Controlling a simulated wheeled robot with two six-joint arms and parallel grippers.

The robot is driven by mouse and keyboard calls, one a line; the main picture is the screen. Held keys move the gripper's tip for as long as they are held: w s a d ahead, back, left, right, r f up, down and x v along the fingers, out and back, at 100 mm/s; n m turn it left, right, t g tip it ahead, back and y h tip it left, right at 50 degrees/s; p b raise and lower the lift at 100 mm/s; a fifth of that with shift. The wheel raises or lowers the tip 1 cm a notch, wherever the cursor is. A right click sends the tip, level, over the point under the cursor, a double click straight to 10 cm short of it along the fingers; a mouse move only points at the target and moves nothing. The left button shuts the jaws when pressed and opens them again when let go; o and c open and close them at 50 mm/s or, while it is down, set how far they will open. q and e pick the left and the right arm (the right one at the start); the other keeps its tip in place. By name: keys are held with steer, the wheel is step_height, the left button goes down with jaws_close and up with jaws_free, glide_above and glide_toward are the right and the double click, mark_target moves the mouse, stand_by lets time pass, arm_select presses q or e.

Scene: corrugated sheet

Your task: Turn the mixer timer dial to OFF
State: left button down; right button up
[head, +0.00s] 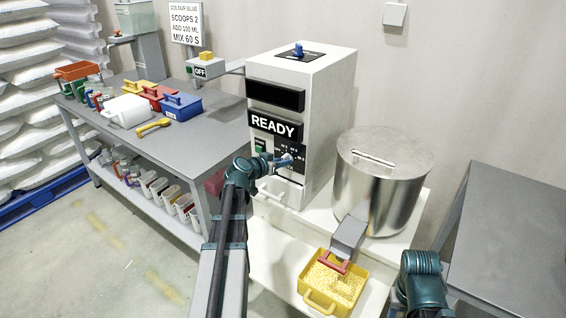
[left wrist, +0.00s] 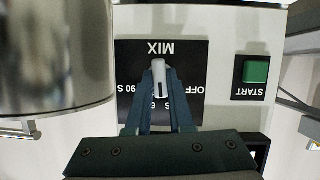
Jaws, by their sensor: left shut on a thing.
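The mixer timer dial is a pale knob (left wrist: 158,75) on a black panel marked MIX, with OFF and seconds labels, upside down in the left wrist view. The knob stands roughly upright in that picture, its dark line towards the labels in the middle, with OFF to the right. My left gripper (left wrist: 158,92) is shut on the knob, and its fingers cover part of the labels. In the head view my left gripper (head: 284,161) reaches the panel on the white mixer cabinet (head: 330,105). Of my right arm only teal wrist parts show at lower right.
The cabinet display (head: 275,125) reads READY. A green START button (left wrist: 256,72) sits beside the dial panel. A steel drum (head: 385,185) stands close to the right. A yellow tub of grains (head: 318,302) is below in front. A grey table (head: 205,118) holds colored bins.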

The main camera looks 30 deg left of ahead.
arm_select(q)
steer(key=shift+a+f+n+t+h+b, duration=0.15)
steer(key=shift+n+t+h+b, duration=0.15)
steer(key=shift+n+h+b, duration=1.45)
steer(key=shift+a+f+n+t+h+b, duration=0.25)
steer(key=shift+n+h+b, duration=0.65)
steer(key=shift+n, duration=1.65)
steer(key=shift+d+r, duration=0.15)
steer(key=c, duration=0.8)
jaws_free()
steer(key=p+v, duration=0.1)
steer(key=v, duration=1.3)
steer(key=shift+p, duration=0.4)
